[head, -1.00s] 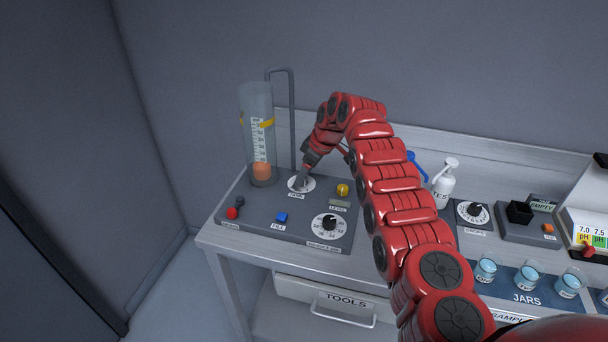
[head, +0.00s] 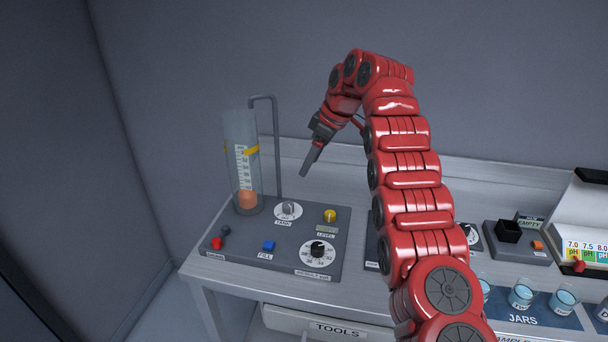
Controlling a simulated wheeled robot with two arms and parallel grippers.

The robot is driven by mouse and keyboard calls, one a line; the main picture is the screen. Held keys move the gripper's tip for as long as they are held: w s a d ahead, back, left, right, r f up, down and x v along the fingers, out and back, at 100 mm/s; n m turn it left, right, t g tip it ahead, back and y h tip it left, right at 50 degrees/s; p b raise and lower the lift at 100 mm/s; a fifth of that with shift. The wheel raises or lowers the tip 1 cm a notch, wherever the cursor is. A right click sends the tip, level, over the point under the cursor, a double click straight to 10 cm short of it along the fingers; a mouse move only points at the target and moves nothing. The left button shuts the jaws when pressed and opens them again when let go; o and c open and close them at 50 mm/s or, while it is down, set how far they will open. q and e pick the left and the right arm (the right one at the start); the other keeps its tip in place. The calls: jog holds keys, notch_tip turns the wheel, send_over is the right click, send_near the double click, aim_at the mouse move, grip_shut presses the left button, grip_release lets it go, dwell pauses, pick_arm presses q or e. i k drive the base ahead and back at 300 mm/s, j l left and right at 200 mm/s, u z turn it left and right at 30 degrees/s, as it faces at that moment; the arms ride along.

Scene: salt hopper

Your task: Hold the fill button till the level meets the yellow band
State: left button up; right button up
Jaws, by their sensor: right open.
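The clear hopper tube (head: 240,150) stands at the back left of the grey control panel (head: 235,253). It holds a little orange salt (head: 248,199) at its bottom, well below the yellow band (head: 251,150). The blue fill button (head: 268,245) sits at the panel's front middle, above the FILL label. The grey tank knob (head: 289,209) is behind it. My right gripper (head: 306,172) hangs in the air above and behind the panel, clear of the knob and the button. It is open and holds nothing visible. My left gripper is out of view.
A bent pipe (head: 276,145) rises behind the tube. Jars (head: 521,295) stand at the right. My right arm covers the middle of the bench.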

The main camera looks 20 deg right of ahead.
aim_at(268, 246)
jog(key=k+j, duration=0.85)
